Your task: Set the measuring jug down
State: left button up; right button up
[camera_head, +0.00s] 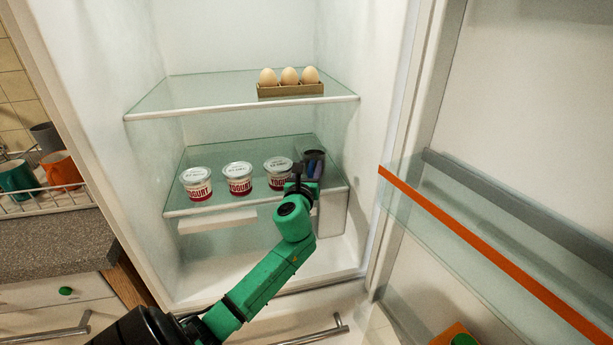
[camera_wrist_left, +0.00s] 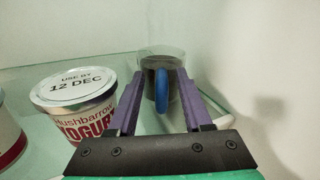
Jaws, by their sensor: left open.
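The measuring jug (camera_wrist_left: 161,64) is a clear, dark-looking cup with a blue handle (camera_wrist_left: 161,90). It stands on the lower glass shelf of the fridge, at the right end. In the head view the jug (camera_head: 314,156) is partly hidden behind my left gripper (camera_head: 306,172). In the left wrist view my left gripper (camera_wrist_left: 160,105) is open, its two purple fingers on either side of the blue handle. I cannot tell whether a finger touches the handle. My right gripper is not in view.
Yogurt tubs (camera_head: 238,178) stand in a row on the lower shelf (camera_head: 212,154); one tub (camera_wrist_left: 75,105) is close left of my left gripper. Three eggs in a holder (camera_head: 290,90) sit on the upper shelf. The fridge's side wall (camera_wrist_left: 255,70) is close on the right. The open door has an orange-edged shelf (camera_head: 480,250).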

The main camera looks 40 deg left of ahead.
pick_arm(q)
jog(key=v, duration=1.1)
jog(key=shift+s, duration=0.2)
jog(key=shift+d, duration=0.15)
